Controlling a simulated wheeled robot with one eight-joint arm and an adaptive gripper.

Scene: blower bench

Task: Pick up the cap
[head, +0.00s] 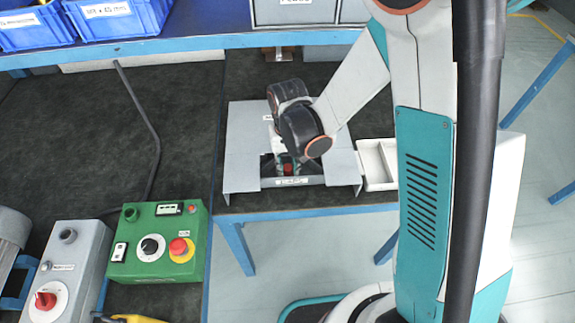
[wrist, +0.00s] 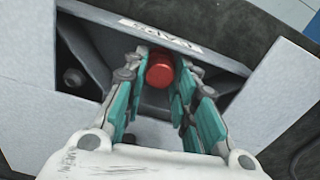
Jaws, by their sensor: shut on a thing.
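The cap is a small red round piece (wrist: 160,72), seen in the wrist view between the tips of my gripper (wrist: 160,82). The teal-padded fingers stand on both sides of it and are shut on it. In the head view the red cap (head: 288,169) shows small below my wrist, at the grey metal fixture (head: 242,150) on the bench. My gripper is mostly hidden there by the arm. I cannot tell whether the cap still touches the fixture.
A white divided tray (head: 375,165) stands right of the fixture. A green control box (head: 160,243) and a grey switch box (head: 70,265) lie at lower left. Blue bins (head: 115,18) stand on the shelf behind. The dark bench top at left is mostly clear.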

